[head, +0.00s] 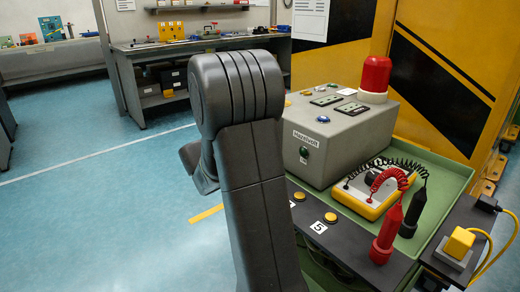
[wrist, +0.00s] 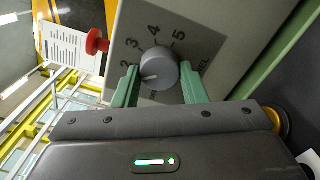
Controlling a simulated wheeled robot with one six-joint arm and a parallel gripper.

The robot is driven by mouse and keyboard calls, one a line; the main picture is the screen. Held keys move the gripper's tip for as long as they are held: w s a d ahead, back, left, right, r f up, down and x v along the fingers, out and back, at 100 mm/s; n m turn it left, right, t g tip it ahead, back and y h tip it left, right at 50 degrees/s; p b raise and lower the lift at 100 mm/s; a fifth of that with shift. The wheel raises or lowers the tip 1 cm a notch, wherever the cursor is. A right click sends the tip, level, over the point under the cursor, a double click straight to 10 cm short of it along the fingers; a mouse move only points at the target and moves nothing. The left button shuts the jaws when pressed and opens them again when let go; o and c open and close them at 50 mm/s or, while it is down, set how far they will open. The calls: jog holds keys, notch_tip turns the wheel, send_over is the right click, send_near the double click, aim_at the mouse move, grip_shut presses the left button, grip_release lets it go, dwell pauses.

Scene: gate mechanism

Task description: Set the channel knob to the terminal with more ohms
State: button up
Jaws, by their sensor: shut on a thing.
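In the wrist view, a round grey channel knob (wrist: 158,68) sits on a dark dial plate (wrist: 196,47) with numbers around it; 3, 4 and 5 are readable. A white mark on the knob points to the lower left; I cannot tell exactly which number it meets. My gripper (wrist: 160,85) has its two green fingers on either side of the knob, shut on it. In the head view, a yellow meter (head: 372,192) lies in a green tray (head: 440,165), with a red probe (head: 388,235) and a black probe (head: 413,212). Its reading is not legible.
A grey box (head: 345,140) with a red beacon (head: 375,77) stands behind the meter. Round yellow contacts (head: 330,217) and a label 5 (head: 318,228) are on the dark front ledge. A red button (wrist: 96,42) sticks out near the dial. My arm hides part of the head view.

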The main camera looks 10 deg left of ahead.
jog(key=shift+f+m+b, duration=0.15)
jog(key=shift+m+b, duration=1.15)
jog(key=shift+b, duration=0.6)
jog(key=shift+m, duration=0.3)
jog(key=o, duration=1)
jog(key=shift+c, duration=0.2)
jog(key=shift+s+a+r, duration=0.1)
jog(key=shift+r, duration=0.1)
jog(key=p+v, duration=0.2)
jog(key=v, duration=1.1)
jog(key=shift+s+a, duration=0.15)
jog(key=shift+s, duration=0.1)
